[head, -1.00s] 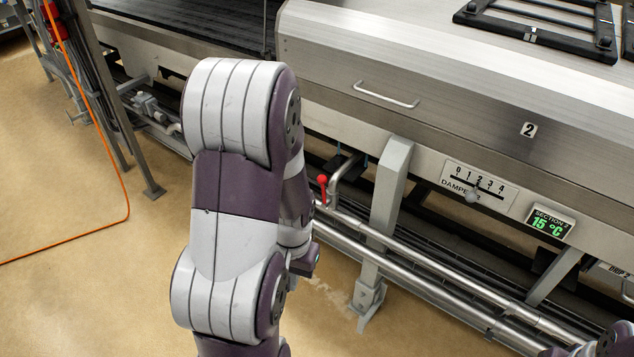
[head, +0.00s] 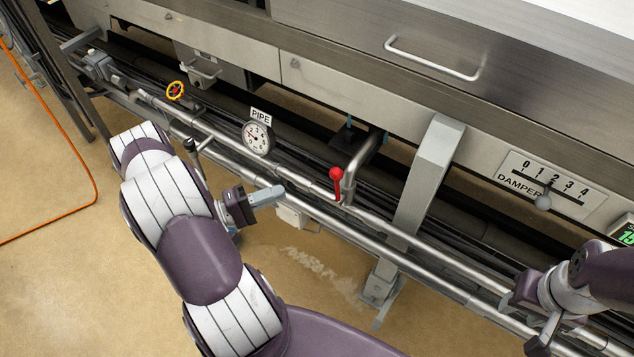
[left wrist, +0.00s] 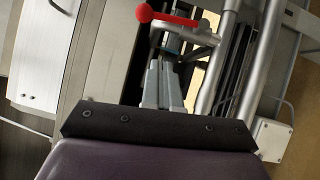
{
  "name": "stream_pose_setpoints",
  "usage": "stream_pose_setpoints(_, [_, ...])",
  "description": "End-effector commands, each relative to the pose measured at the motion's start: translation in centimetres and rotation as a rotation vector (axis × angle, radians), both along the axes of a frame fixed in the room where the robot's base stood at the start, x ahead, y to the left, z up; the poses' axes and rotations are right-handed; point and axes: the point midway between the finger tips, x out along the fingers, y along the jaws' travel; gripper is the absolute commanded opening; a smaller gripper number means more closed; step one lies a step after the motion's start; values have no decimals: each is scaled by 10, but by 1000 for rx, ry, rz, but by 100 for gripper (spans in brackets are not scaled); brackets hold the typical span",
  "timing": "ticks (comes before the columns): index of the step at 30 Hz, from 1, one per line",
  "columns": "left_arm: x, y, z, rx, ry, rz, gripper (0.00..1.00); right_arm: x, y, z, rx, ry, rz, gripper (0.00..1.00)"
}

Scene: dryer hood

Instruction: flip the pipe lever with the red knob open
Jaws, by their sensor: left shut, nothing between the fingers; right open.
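The red knob (head: 336,174) tops a short lever (head: 340,194) mounted on the pipe below the dryer's side. In the left wrist view the red knob (left wrist: 145,13) and its red arm lie just beyond my fingers, at the top. My left gripper (head: 279,191) is shut and empty, left of the lever and apart from it in the head view. Its closed fingertips also show in the left wrist view (left wrist: 168,62), pointing toward the lever. My right gripper (head: 540,340) is partly visible at the lower right, far from the lever, open.
A bent pipe (head: 361,158) rises just behind the knob. A grey support leg (head: 425,185) and damper slider (head: 543,202) are to the right. Open floor lies in front.

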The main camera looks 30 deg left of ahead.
Motion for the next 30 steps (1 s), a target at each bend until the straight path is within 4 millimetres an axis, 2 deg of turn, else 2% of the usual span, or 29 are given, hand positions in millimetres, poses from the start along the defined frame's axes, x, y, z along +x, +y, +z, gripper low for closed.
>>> stream_pose_setpoints(10, [59, -48, 5, 3, 0, -4, 0, 0, 0, 2, 0, 0, 0, 43])
stream_pose_setpoints(15, [62, -73, 9, 2, 1, -1, 0, 0, 0, 5, 0, 0, 0, 43])
stream_pose_setpoints(18, [63, -81, 9, 4, 0, 0, 0, 0, 0, 5, 0, 0, 0, 43])
stream_pose_setpoints(30, [63, -85, 10, 5, 0, 1, 0, 0, 0, 5, 0, 0, 0, 43])
